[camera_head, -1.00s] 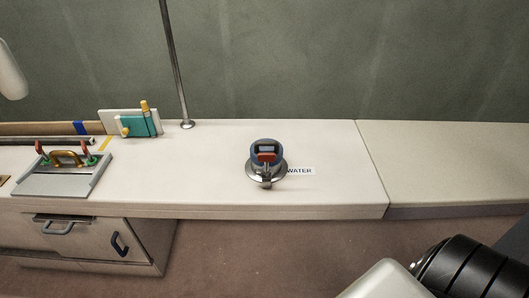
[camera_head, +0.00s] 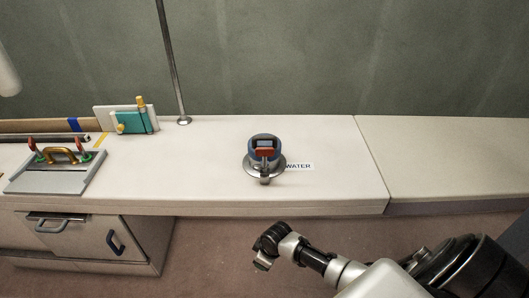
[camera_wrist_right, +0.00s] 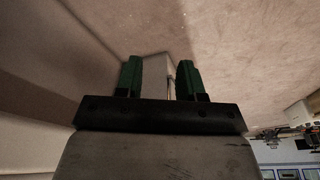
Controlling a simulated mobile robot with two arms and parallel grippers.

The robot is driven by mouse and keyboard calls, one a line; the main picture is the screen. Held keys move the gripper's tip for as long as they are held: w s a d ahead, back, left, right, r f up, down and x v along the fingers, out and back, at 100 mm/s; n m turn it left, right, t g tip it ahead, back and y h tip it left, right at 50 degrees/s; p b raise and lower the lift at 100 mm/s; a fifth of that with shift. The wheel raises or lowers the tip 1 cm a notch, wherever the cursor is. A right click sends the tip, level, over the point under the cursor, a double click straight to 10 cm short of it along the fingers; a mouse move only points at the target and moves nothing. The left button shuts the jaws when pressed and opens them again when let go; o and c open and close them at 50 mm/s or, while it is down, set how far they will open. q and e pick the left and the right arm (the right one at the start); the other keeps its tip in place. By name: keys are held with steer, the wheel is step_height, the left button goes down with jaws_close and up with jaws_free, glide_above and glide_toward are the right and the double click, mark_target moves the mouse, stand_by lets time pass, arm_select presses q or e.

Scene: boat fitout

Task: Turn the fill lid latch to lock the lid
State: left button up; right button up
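The fill lid (camera_head: 263,143) is a blue round cap on a silver round base on the white deck top, beside a "WATER" label (camera_head: 299,166). A red latch (camera_head: 265,153) lies across its front, with a small metal piece below it. The exact angle of the latch is hard to tell. My right arm comes in from the lower right, its far end below the counter's front edge and apart from the lid. In the right wrist view my right gripper (camera_wrist_right: 160,78) has its two green fingers apart with nothing between them. My left gripper is out of view.
A thin metal post (camera_head: 184,121) stands behind the lid to the left. A cabinet (camera_head: 90,242) is below. The deck top right of the label is clear.

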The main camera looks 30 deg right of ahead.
steer(key=w+a+r+n+y+b, duration=0.15)
steer(key=w+r+n, duration=0.3)
steer(key=r, duration=0.95)
glide_toward(265, 148)
steer(key=shift+n+y, duration=0.35)
steer(key=shift+n, duration=0.1)
steer(key=x, duration=1)
steer(key=shift+w+d+f, duration=0.15)
steer(key=shift+d+f, duration=0.15)
steer(key=shift+f, duration=0.05)
steer(key=shift+c, duration=0.3)
jaws_close()
